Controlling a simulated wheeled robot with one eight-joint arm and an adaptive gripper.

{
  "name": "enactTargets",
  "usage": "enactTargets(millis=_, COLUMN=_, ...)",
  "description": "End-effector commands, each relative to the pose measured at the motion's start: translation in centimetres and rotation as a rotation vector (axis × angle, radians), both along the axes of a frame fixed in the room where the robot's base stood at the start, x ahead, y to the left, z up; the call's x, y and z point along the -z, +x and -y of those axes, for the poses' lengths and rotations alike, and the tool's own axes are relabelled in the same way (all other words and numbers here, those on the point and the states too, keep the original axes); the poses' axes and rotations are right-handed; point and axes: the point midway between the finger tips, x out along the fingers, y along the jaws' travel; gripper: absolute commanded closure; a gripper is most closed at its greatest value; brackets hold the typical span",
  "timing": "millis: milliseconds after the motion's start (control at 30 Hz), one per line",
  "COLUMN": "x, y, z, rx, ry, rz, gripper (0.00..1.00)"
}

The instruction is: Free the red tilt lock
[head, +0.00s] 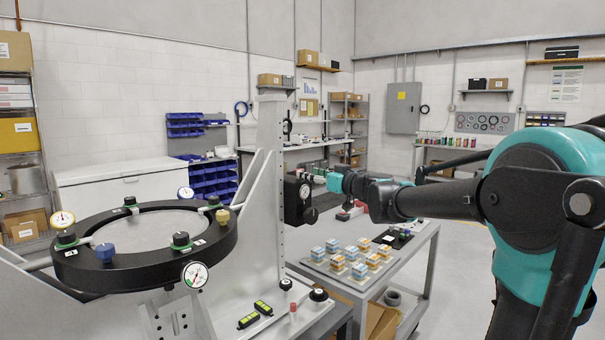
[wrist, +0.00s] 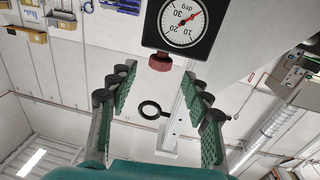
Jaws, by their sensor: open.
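The red tilt lock is a small ribbed red knob (wrist: 160,62) in the wrist view. It sits against the edge of a black box with a white degree dial (wrist: 181,22). My gripper (wrist: 159,77) is open, with one green-padded finger on each side of the knob's line. The fingertips are near the knob, with visible gaps; I cannot tell the exact depth. In the head view my gripper (head: 328,180) is just right of the black dial box (head: 294,201) on the fixture's upright plate. The red knob cannot be made out clearly there.
A black ring (head: 232,246) with clamps and dial gauges stands left of the upright plate (head: 268,140). A grey cart (head: 345,284) with several small blocks stands below my arm. Black knobs and yellow-green levels lie on the fixture base.

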Motion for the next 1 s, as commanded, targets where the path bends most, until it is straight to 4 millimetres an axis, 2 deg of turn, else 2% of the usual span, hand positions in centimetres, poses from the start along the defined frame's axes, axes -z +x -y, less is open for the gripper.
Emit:
enactTargets(millis=100, x=0.0, y=-1.7, z=1.9, rx=0.002, ry=0.000, rz=0.000, gripper=0.51)
enactTargets(millis=300, x=0.0, y=-3.6, z=3.8, rx=0.002, ry=0.000, rz=0.000, gripper=0.51)
enactTargets(millis=800, x=0.2, y=-4.3, z=4.3, rx=-0.002, ry=-0.001, rz=-0.004, gripper=0.51)
enactTargets(millis=867, x=0.9, y=-4.7, z=4.3, rx=-0.008, ry=-0.009, rz=-0.019, gripper=0.51)
enactTargets(millis=967, x=4.0, y=-6.2, z=4.2, rx=-0.026, ry=-0.041, rz=-0.087, gripper=0.51)
enactTargets(millis=1000, x=5.9, y=-7.2, z=4.2, rx=-0.034, ry=-0.061, rz=-0.130, gripper=0.51)
